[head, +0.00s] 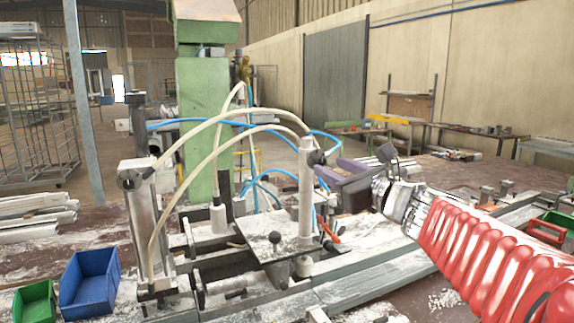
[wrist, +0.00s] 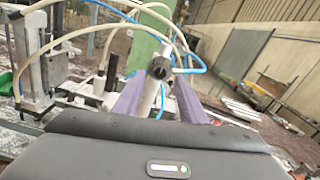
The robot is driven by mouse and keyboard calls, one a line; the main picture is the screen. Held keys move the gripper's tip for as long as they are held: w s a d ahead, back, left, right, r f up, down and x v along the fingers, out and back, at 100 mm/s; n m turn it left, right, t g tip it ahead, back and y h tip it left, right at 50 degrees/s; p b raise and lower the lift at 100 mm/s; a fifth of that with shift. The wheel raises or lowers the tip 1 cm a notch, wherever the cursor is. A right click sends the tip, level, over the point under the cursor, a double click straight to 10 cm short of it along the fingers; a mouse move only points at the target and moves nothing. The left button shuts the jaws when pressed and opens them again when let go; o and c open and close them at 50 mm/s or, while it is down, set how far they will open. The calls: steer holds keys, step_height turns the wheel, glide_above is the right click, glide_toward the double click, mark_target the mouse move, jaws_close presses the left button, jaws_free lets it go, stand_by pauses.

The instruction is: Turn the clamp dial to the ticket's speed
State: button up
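My gripper (head: 338,173) reaches in from the right at the clamp bench, with purple-grey fingers beside the right clamp cylinder (head: 306,190). In the wrist view the two fingers (wrist: 160,95) stand apart, and that cylinder shows in the gap between them. I cannot tell whether they touch it. A dark round knob (head: 317,157) sits near the cylinder's top; it also shows in the wrist view (wrist: 159,68). I cannot tell whether it is the clamp dial. No dial markings and no ticket can be made out.
A left clamp cylinder (head: 142,215) stands across the bench, with cream hoses (head: 215,122) and blue hoses arching between. A blue bin (head: 90,283) and a green bin (head: 35,303) sit at the front left. A green machine column (head: 203,110) rises behind.

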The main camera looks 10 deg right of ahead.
mark_target(321, 163)
steer(key=shift+x, duration=2)
steer(key=shift+c, duration=0.4)
jaws_close()
steer(key=shift+a, duration=0.35)
steer(key=shift+d, duration=0.2)
